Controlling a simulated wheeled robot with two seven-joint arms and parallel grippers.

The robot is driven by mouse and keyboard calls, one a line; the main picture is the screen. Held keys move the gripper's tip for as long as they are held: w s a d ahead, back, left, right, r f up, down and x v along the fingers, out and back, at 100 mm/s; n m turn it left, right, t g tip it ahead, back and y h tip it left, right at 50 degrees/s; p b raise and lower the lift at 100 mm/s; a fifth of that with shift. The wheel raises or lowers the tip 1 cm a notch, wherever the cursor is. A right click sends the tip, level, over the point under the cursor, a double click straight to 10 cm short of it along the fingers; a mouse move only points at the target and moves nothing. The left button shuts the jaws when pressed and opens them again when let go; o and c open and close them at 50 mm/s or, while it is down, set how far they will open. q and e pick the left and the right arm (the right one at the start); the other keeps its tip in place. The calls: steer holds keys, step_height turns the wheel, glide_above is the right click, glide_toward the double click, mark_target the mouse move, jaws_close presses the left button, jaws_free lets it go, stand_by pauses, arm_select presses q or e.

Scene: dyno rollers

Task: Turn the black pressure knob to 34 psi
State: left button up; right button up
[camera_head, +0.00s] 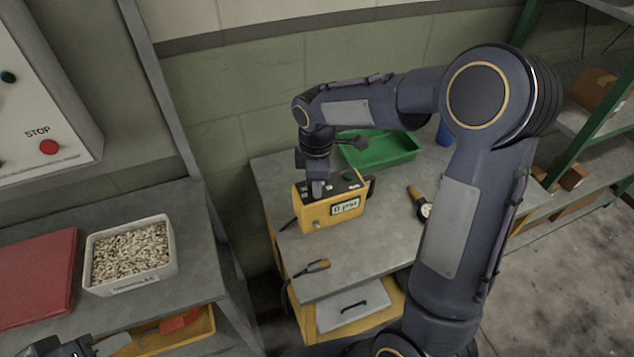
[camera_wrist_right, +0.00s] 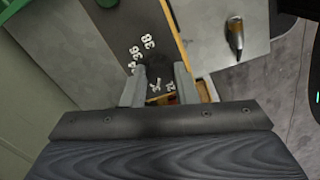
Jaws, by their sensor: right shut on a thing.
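The yellow box (camera_head: 313,216) stands on the grey bench, with a dark top panel and a small display (camera_head: 346,207) whose reading is too small to be sure of. My right gripper (camera_head: 318,192) reaches down onto that panel. In the right wrist view its two grey fingers (camera_wrist_right: 160,88) are shut on the black pressure knob, which is mostly hidden between them. White dial numbers (camera_wrist_right: 146,48) stand around it; 36 and 38 are readable, the others partly covered. The pointer is not visible. My left gripper (camera_head: 92,347) shows only partly at the bottom left edge, apart from the box.
A green tray (camera_head: 378,150) lies behind the box. A gauge with a tan handle (camera_head: 417,197) lies to its right, and a cable plug (camera_head: 318,265) lies in front. On the left bench are a white bin of pellets (camera_head: 103,278) and a red case (camera_head: 35,277).

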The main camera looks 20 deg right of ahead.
steer(key=m, duration=0.3)
steer(key=shift+m+b, duration=0.35)
steer(key=shift+m, duration=0.05)
steer(key=m, duration=0.3)
steer(key=shift+w+m, duration=0.1)
steer(key=shift+m, duration=0.2)
steer(key=m, duration=0.3)
steer(key=shift+m+b, duration=0.3)
steer(key=shift+b, duration=0.1)
steer(key=shift+r+m, duration=0.1)
steer(key=shift+m, duration=2.1)
steer(key=o, duration=1)
step_height(320, 180, up, 8)
steer(key=shift+a+f, duration=0.1)
steer(key=shift+a, duration=0.05)
